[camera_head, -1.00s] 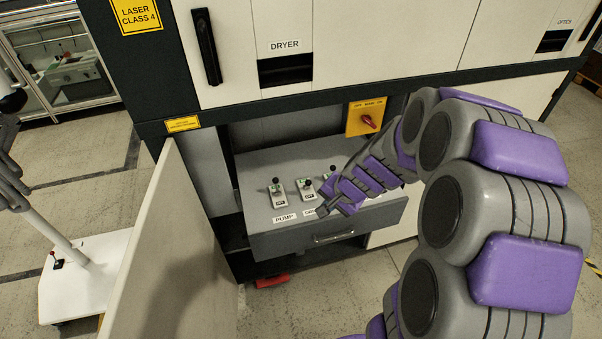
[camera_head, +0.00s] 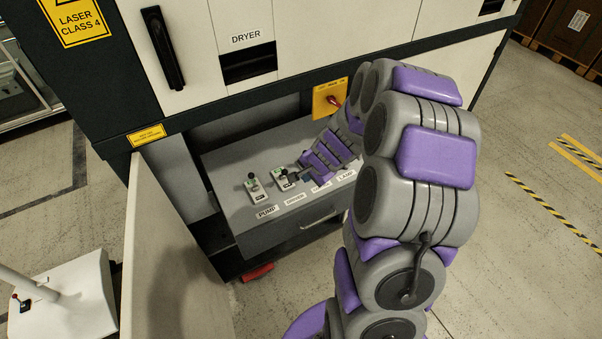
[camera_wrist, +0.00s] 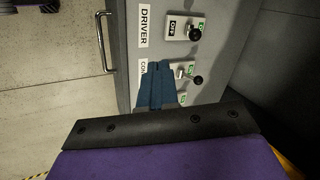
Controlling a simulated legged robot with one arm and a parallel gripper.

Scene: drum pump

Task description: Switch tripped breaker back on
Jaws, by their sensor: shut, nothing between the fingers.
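The grey panel (camera_head: 232,152) is a pulled-out drawer top carrying a row of small lever switches. The PUMP breaker (camera_head: 257,188) and DRIVER breaker (camera_head: 283,180) show in the head view with black knobs; others are behind my arm. In the wrist view the DRIVER breaker (camera_wrist: 184,27) has an OFF mark and a green mark, its knob near the green side. The neighbouring breaker (camera_wrist: 188,70), its label starting with "CO", is partly covered. My gripper (camera_wrist: 158,68) is shut and empty, its blue fingertips over that breaker's front side. I cannot tell if they touch it.
A red rotary switch on a yellow plate (camera_head: 325,97) is behind the panel, near my arm. The drawer handle (camera_head: 318,221) is at the front. An open cabinet door (camera_head: 165,250) stands at the left. A red object (camera_head: 257,272) lies below the drawer.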

